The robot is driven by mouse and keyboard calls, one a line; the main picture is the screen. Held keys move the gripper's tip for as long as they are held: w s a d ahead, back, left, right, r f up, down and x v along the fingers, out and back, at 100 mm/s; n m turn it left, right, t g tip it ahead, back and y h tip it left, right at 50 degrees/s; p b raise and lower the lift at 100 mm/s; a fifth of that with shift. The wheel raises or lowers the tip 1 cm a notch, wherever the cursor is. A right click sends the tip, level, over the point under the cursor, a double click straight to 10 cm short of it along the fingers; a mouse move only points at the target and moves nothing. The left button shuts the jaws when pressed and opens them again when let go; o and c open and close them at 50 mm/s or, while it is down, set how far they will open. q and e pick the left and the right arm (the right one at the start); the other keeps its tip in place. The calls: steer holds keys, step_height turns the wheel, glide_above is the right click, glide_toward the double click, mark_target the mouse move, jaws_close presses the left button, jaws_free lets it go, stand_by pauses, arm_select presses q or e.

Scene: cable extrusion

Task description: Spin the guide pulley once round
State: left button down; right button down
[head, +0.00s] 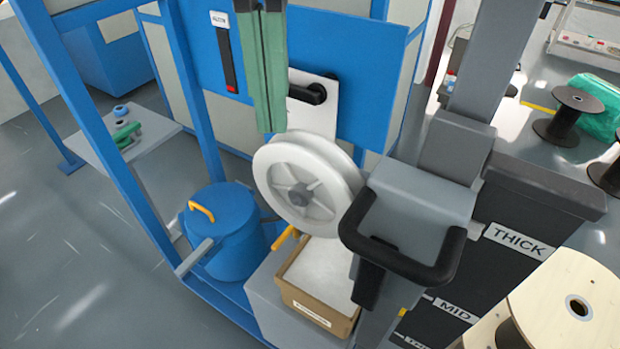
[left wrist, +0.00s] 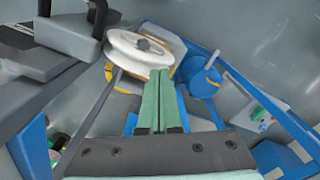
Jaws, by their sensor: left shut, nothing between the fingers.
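The guide pulley, a white spoked wheel with a grey hub (head: 304,188), stands upright and tilted toward me in the middle of the head view. It also shows at the top of the left wrist view (left wrist: 138,50). My left gripper (head: 271,128) comes down from the top with its green fingers shut together and nothing between them. Its tips are at the pulley's upper left rim. In the left wrist view the shut fingertips (left wrist: 160,73) overlap the pulley's near edge. I cannot tell whether they touch it. My right gripper is not in view.
A cardboard box (head: 318,303) sits below the pulley, and a blue pot with a yellow handle (head: 226,232) stands to its left. A grey block with a black loop handle (head: 440,262) is close on the right. Blue frame posts (head: 120,180) stand on the left.

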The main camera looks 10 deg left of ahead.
mark_target(256, 160)
arm_select(q)
steer(key=f+b, duration=0.1)
steer(key=f, duration=0.1)
steer(key=a+f+b, duration=0.1)
steer(key=f+b, duration=0.1)
steer(key=f, duration=0.1)
steer(key=w+a+f+b, duration=0.1)
steer(key=f+b, duration=0.1)
steer(key=shift+a+f, duration=0.25)
steer(key=shift+f, duration=0.1)
steer(key=shift+w+a+r+p, duration=0.15)
steer(key=shift+w+a+p, duration=0.05)
steer(key=shift+a+p, duration=0.45)
steer(key=shift+w+a+r+p, duration=0.15)
steer(key=shift+w+a+p, duration=0.05)
steer(key=shift+a+p, duration=0.35)
steer(key=shift+a, duration=0.1)
